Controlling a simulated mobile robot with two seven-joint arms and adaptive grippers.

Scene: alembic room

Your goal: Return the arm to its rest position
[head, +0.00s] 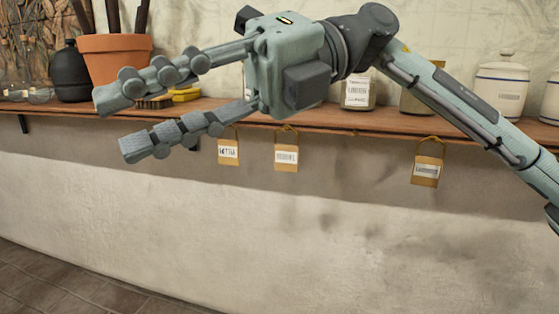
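My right gripper (112,124) is large in the head view, with its arm (470,112) coming in from the right edge. Its two fingers point left and are spread apart, with nothing between them. The gripper is in front of a wooden shelf and hides part of it. I cannot tell how far it is from the shelf. My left gripper is not in the head view.
The wooden shelf (380,122) holds a terracotta pot (115,55), a dark round bottle (70,72), a labelled jar (357,92) and white canisters (502,85). Paper tags (286,157) hang from its edge. Below is bare wall (250,235); tiled floor (60,290) shows bottom left.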

